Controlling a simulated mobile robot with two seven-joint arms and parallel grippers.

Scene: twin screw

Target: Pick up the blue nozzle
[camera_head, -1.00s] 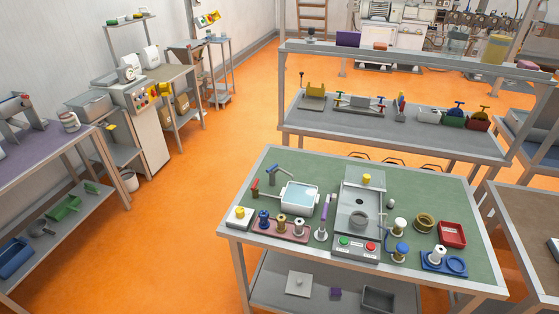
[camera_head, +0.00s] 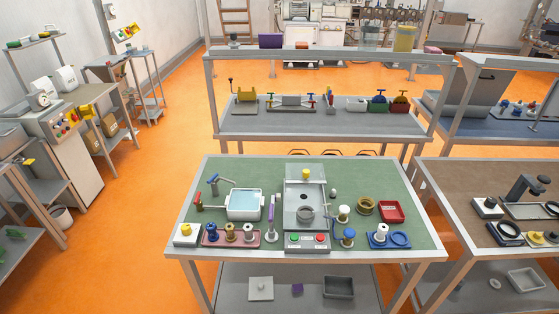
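The blue nozzle (camera_head: 211,232) appears to be the small dark-blue piece at the left end of a dusty-red holder (camera_head: 240,242) on the green-topped table. Two brass-coloured pieces (camera_head: 230,232) stand to its right in the same holder. Another blue-topped fitting (camera_head: 348,237) stands further right, beside the grey machine. Neither of my grippers is in view, and nothing is seen touching the blue nozzle.
The green table (camera_head: 385,172) also holds a white water basin (camera_head: 244,204), a grey machine (camera_head: 303,175) with green and red buttons, a red tray (camera_head: 391,211) and a blue holder (camera_head: 400,241). A yellow-topped white block (camera_head: 186,234) stands left of the nozzle. Orange floor surrounds the table.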

